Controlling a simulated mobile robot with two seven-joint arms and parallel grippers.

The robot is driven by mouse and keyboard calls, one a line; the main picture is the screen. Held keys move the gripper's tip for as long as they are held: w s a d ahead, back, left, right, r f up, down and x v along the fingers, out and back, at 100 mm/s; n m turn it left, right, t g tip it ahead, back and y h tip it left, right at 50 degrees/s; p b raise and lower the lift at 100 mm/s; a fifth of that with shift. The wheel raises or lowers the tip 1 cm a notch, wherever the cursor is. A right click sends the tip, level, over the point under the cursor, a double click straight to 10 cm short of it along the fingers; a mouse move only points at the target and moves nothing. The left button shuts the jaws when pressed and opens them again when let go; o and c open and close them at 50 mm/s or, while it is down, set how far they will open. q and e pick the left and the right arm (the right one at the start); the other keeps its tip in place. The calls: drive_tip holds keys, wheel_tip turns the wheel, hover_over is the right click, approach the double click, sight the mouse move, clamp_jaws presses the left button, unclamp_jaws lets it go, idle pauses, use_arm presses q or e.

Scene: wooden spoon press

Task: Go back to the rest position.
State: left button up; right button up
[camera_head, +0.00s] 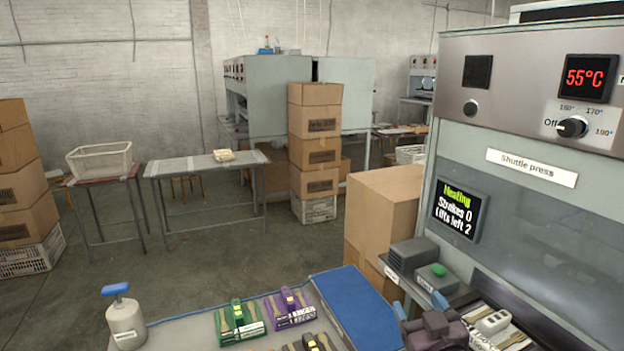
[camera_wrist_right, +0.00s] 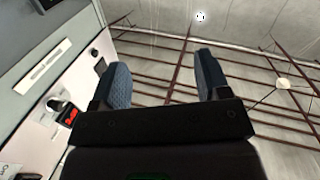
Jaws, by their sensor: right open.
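My right gripper (camera_head: 420,306) shows at the bottom right of the head view, in front of the press. In the right wrist view its two blue-grey fingers (camera_wrist_right: 165,78) stand wide apart with nothing between them. They point up toward the ceiling beams. My left gripper is not in view. The shuttle press (camera_head: 459,250) fills the right side. Its small screen (camera_head: 460,208) reads "Heating", "Strokes 0" and "Lifts left 2". The red display (camera_head: 588,78) reads 55°C, above a dial (camera_head: 572,127) marked "Off" and several temperatures.
A grey box with a green button (camera_head: 437,275) stands close to my right gripper. Cardboard boxes (camera_head: 385,205) stand behind.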

drive_tip(key=s+d+f+m+g, duration=0.1)
drive_tip(key=s+d+f+g, duration=0.1)
drive_tip(key=s+f, duration=0.3)
drive_tip(key=s+d+f+g+h, duration=0.1)
drive_tip(key=s+d+f, duration=0.2)
drive_tip(key=f, duration=1)
drive_tip(key=s, duration=0.3)
drive_tip(key=shift+s+m+g, duration=0.25)
drive_tip(key=shift+m+g, duration=0.15)
drive_tip(key=s+d+f+g, duration=0.1)
drive_tip(key=s+f, duration=0.2)
drive_tip(key=s, duration=0.1)
drive_tip(key=s+d+f+g, duration=0.1)
drive_tip(key=s+f, duration=0.2)
drive_tip(key=s, duration=0.1)
drive_tip(key=s+d+f+g+h, duration=0.1)
drive_tip(key=s+f, duration=0.1)
drive_tip(key=s, duration=0.2)
drive_tip(key=shift+f+m+b, duration=0.3)
drive_tip(key=shift+f+b, duration=0.05)
drive_tip(key=shift+f, duration=0.05)
